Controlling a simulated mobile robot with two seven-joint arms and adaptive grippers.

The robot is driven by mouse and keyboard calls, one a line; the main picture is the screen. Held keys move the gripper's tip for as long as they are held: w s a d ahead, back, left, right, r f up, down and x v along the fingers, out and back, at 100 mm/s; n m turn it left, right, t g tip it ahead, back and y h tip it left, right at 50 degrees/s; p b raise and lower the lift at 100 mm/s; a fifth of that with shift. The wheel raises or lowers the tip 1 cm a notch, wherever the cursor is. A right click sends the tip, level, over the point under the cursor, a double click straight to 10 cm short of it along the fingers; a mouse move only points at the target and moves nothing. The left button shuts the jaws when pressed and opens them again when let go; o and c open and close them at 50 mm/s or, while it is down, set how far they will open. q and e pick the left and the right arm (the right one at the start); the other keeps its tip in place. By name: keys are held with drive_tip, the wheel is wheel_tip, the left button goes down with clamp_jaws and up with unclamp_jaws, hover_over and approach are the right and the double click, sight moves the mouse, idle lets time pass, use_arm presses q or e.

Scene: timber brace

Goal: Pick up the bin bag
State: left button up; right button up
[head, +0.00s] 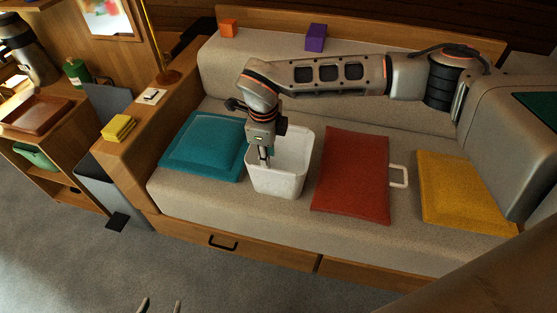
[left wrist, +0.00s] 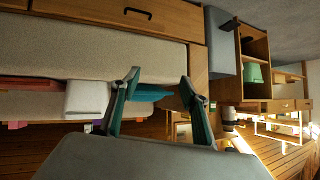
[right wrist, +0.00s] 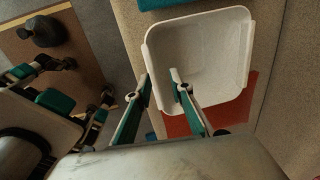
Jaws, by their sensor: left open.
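No item is plainly recognisable as a bin bag. The likeliest is a white, open-topped, bin-shaped container (head: 281,180) standing upright on the sofa between the teal and red cushions. It fills the top of the right wrist view (right wrist: 205,50) and looks empty. My right gripper (head: 265,157) points down at its left side. In the right wrist view its fingers (right wrist: 161,76) are apart at the left rim, one seeming inside and one outside; contact is unclear. My left gripper (head: 160,306) is open and empty, low before the sofa; the white container also shows in the left wrist view (left wrist: 87,98).
Teal (head: 203,146), red (head: 352,175) and yellow (head: 462,190) cushions lie on the sofa seat. A white loop handle (head: 399,176) shows beside the red one. A grey bin (head: 98,182) with raised lid stands left of the sofa. The carpet in front is clear.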

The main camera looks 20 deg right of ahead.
drive_tip(key=b, duration=0.1)
hover_over(271, 182)
drive_tip(key=shift+g, duration=0.3)
drive_tip(key=f, duration=0.4)
drive_tip(key=shift+s+a, duration=0.3)
drive_tip(key=shift+a, duration=0.05)
wheel_tip(271, 182, down, 2)
drive_tip(key=shift+f+b, duration=0.15)
drive_tip(key=shift+b, duration=0.25)
drive_tip(key=shift+w+d+f, duration=0.1)
drive_tip(key=shift+w+f, duration=0.05)
drive_tip(key=shift+f, duration=0.4)
drive_tip(key=f, duration=0.1)
drive_tip(key=f+b, duration=0.1)
drive_tip(key=f, duration=0.2)
drive_tip(key=shift+w+d+f+b, duration=0.15)
drive_tip(key=shift+d+f+b, duration=0.1)
drive_tip(key=shift+b, duration=0.15)
drive_tip(key=shift+r, duration=0.2)
drive_tip(key=shift+c, duration=0.5)
clamp_jaws()
use_arm(q)
drive_tip(key=shift+w+d+f, duration=0.1)
drive_tip(key=shift+d+f, duration=0.25)
drive_tip(key=shift+f, duration=0.25)
